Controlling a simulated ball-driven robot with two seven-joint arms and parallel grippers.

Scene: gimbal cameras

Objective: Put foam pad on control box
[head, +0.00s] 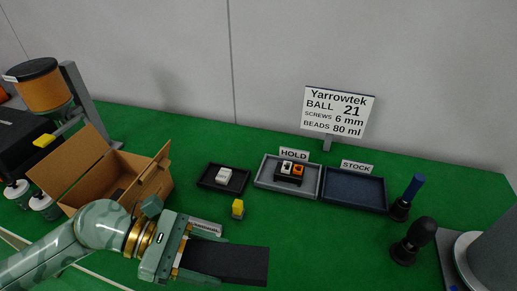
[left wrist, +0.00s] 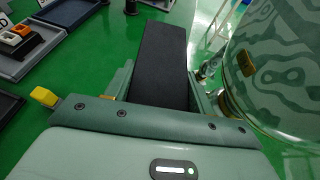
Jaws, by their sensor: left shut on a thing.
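My left gripper (head: 212,256) is shut on a flat black foam pad (head: 235,263), held over the front of the green table. The pad sticks straight out from the jaws; in the left wrist view the pad (left wrist: 163,62) also extends away between the fingers. A small dark box with a white and an orange switch, apparently the control box (head: 290,171), sits in the grey HOLD tray (head: 262,182), beyond and to the right of the pad. It shows at the upper left of the left wrist view (left wrist: 22,42). My right gripper is not in view.
A black tray with a white block (head: 224,174) and an empty blue STOCK tray (head: 354,188) flank the HOLD tray. A yellow-topped item (head: 238,208) stands before them. An open cardboard box (head: 70,177) is left; dark upright tools (head: 413,240) stand right.

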